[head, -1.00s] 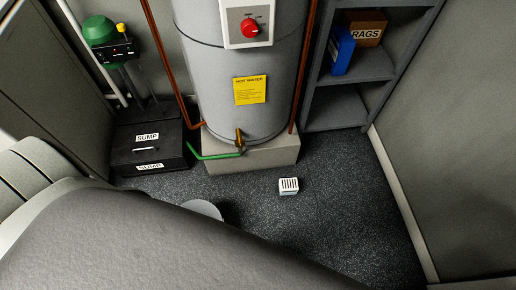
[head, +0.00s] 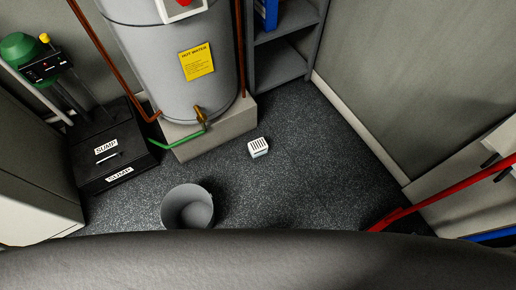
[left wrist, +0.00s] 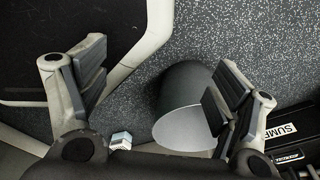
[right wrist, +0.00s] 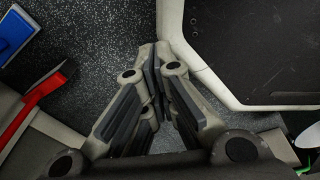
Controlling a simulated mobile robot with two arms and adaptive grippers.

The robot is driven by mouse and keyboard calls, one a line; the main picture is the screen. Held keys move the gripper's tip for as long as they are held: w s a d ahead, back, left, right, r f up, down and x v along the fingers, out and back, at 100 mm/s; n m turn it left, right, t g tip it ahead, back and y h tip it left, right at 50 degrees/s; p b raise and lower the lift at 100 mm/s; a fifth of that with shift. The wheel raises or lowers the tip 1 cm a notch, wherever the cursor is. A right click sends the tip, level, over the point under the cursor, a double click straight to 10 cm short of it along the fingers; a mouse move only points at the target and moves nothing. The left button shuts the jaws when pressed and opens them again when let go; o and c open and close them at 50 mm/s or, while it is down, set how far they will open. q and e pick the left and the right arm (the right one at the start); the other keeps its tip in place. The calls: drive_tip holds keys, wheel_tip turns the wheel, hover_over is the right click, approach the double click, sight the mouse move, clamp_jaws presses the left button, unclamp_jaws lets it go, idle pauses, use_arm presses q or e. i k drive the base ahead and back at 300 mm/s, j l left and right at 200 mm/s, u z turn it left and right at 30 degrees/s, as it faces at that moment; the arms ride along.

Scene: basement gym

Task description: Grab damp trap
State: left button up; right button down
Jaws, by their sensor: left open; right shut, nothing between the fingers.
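The damp trap is most likely the small white box with a slotted top (head: 258,147), lying on the dark speckled floor in front of the water heater's plinth. It also shows small in the left wrist view (left wrist: 121,140), beyond my gripper's lower edge. My left gripper (left wrist: 155,90) is open and empty, with floor and a grey bucket seen between and behind its fingers. My right gripper (right wrist: 155,60) is shut and empty over bare floor. Neither gripper shows in the head view, and neither touches the white box.
A grey bucket (head: 188,207) stands on the floor, left of and nearer than the white box. The water heater (head: 175,70) on its plinth (head: 226,128), a black sump box (head: 110,150) and shelves (head: 283,55) line the back. A red bar (head: 440,192) leans at right. Floor right of the box is clear.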

sight(259, 147)
drive_tip(key=i+l+u, duration=0.8)
drive_tip(key=l, duration=0.3)
drive_tip(key=i+l+u, duration=0.3)
drive_tip(key=l, duration=0.15)
